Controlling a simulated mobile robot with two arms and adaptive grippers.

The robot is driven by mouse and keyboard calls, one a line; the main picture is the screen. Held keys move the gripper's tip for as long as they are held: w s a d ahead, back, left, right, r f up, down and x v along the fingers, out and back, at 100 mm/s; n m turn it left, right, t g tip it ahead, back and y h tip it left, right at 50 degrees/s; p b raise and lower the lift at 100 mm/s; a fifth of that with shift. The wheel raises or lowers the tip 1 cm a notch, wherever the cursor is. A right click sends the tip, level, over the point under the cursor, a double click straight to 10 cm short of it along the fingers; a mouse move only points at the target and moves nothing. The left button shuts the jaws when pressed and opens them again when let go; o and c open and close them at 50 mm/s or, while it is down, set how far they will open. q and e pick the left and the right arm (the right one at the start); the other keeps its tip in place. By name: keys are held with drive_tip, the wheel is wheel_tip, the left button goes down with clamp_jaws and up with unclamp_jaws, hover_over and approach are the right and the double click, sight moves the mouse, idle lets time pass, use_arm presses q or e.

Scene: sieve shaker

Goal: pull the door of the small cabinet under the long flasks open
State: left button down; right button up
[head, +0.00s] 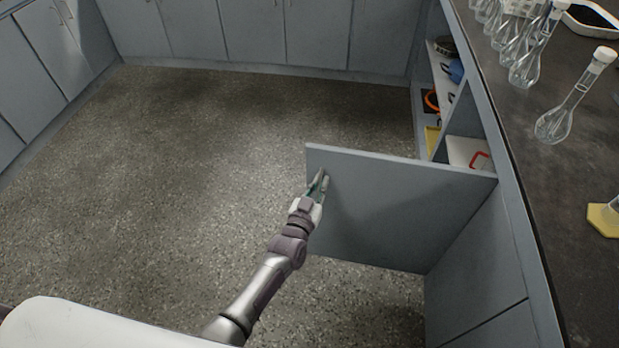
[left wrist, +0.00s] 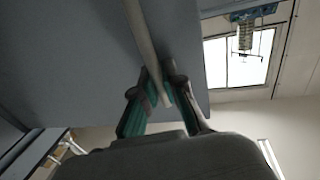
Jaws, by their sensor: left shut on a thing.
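The grey cabinet door (head: 400,205) stands swung well out from the cabinet front, below the dark worktop that holds the long flasks (head: 565,112). My left gripper (head: 319,180) is at the door's outer end. In the left wrist view my left gripper (left wrist: 160,90) is shut on the door's pale bar handle (left wrist: 145,40), with the grey door panel (left wrist: 85,50) behind it. The open cabinet beside the door shows a white item with a red outline (head: 470,153). My right gripper is not in view.
Open shelves (head: 437,75) beyond the door hold blue, orange and yellow items. A yellow-based piece (head: 603,219) stands on the worktop (head: 540,185). The speckled floor (head: 180,180) left of the door is clear. Grey cabinets (head: 260,35) line the back.

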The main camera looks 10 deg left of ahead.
use_arm(q)
drive_tip(key=shift+s+r, duration=0.1)
drive_tip(key=shift+s, duration=0.55)
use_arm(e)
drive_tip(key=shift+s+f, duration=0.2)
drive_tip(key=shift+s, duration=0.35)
use_arm(q)
drive_tip(key=c, duration=1.5)
unclamp_jaws()
drive_tip(key=shift+s, duration=0.2)
drive_tip(key=s, duration=0.3)
drive_tip(key=s+a, duration=0.1)
drive_tip(key=s, duration=0.3)
drive_tip(key=s+a, duration=0.1)
drive_tip(key=s, duration=0.3)
drive_tip(key=shift+s+a, duration=0.15)
drive_tip(key=shift+s, duration=0.05)
